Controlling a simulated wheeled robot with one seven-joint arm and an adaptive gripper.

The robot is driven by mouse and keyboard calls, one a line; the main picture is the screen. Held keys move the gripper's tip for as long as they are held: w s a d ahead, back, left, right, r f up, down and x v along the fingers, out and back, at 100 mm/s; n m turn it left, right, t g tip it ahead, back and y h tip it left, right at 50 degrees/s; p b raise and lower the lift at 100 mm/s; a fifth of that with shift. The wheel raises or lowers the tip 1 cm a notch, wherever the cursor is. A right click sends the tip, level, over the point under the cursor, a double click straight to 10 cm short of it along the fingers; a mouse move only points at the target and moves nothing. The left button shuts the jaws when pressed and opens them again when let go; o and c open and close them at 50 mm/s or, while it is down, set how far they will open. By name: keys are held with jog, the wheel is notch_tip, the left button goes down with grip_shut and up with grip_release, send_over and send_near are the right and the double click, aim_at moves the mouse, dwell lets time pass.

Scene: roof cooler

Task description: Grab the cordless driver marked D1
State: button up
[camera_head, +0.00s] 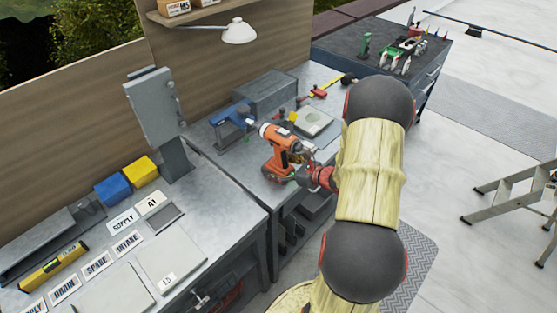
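An orange and grey cordless driver (278,152) is in the middle of the head view, at the front part of the grey workbench (240,160). No D1 mark can be read on it. My arm reaches in from the lower right, and my gripper (308,176) is right beside the driver, on its right side. The fingers are small, dark and partly merged with the driver's outline. I cannot tell whether they touch it or whether they are open or shut. I also cannot tell whether the driver stands on the bench or is slightly above it.
A lamp (238,32) hangs above. A grey electrical box (155,105) stands left. A stepladder (520,187) and open floor are at right.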

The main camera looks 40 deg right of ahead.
jog(key=shift+c, duration=1.2)
grip_shut()
jog(key=shift+r, duration=0.1)
